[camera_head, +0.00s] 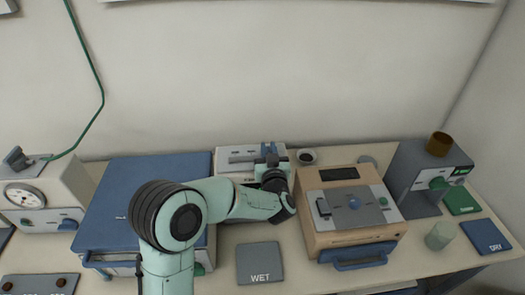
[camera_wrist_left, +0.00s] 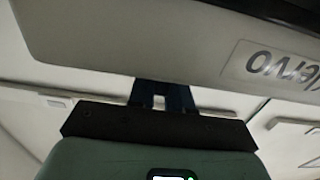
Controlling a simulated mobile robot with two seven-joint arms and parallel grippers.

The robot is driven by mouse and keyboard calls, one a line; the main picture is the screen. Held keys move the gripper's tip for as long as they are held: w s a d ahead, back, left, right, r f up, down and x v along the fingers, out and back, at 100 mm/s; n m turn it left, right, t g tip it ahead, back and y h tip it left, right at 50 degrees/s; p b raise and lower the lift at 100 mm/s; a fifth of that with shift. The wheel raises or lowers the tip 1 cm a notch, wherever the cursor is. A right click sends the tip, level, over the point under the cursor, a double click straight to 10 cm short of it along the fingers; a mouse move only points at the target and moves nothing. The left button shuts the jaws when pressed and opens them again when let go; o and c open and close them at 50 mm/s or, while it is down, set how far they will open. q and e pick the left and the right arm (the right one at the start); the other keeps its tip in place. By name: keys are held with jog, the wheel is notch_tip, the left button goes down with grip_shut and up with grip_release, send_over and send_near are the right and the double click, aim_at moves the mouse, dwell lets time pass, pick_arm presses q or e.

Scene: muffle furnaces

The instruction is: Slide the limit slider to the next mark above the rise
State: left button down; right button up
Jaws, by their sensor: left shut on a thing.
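My left gripper (camera_head: 269,154) is at the white panel unit (camera_head: 228,152) against the back wall, its fingers pointing at the panel. In the left wrist view its dark blue fingertips (camera_wrist_left: 162,96) are close together with a pale piece between them. The gripper is shut on what appears to be the limit slider, at the right part of the panel's grey horizontal strip (camera_head: 241,159). The fingers and wrist hide most of the slider. The scale marks and the rise are too small or hidden to read. My right gripper is in neither view.
A blue-topped furnace (camera_head: 130,185) stands left of the panel and a tan furnace (camera_head: 315,230) right of it. A small dark-filled dish (camera_head: 307,156) sits beside the panel. A grey WET mat (camera_head: 259,264) lies in front. A gauge unit (camera_head: 40,195) stands far left.

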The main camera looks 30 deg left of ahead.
pick_arm(q)
jog(key=shift+w+d, duration=0.1)
jog(key=shift+d, duration=0.1)
jog(key=c, duration=1.1)
grip_release()
jog(key=shift+w, duration=0.1)
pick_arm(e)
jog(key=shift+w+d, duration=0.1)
pick_arm(q)
jog(key=shift+s+d, duration=0.25)
jog(key=shift+s, duration=0.05)
jog(key=shift+b+v, duration=1.45)
jog(key=shift+v, duration=4.9)
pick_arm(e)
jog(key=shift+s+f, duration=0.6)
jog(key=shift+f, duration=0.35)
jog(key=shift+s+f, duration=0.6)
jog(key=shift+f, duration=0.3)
